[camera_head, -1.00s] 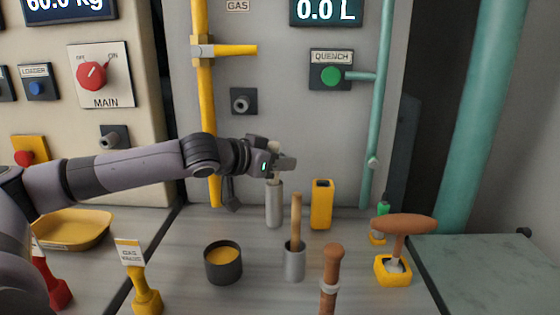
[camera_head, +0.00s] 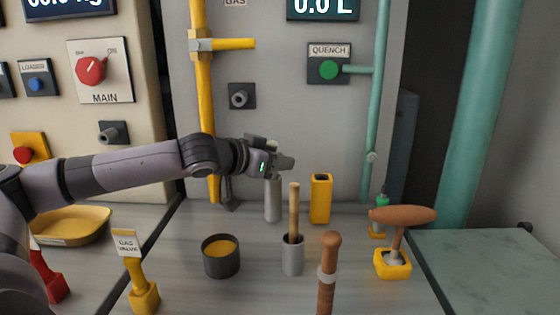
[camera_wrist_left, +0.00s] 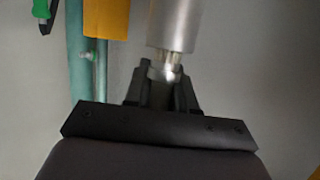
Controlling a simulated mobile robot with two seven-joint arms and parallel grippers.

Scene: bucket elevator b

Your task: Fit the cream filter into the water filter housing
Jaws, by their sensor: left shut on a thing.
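My left gripper (camera_head: 284,163) is at the back of the bench, shut on the cream filter (camera_head: 272,146). A silver upright cylinder, which looks like the water filter housing (camera_head: 272,203), stands directly below the gripper. In the left wrist view the housing (camera_wrist_left: 174,22) is at the top, and a short pale end of the filter (camera_wrist_left: 168,58) shows between the fingers and its mouth. The filter lines up with the housing, but I cannot tell how far inside it is. My right gripper is not in view.
A yellow box (camera_head: 320,199) stands just right of the housing. In front are a grey cup with a wooden stick (camera_head: 292,256), a dark pot (camera_head: 221,262) and a brown handle (camera_head: 328,275). The yellow gas pipe (camera_head: 204,120) rises behind the arm.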

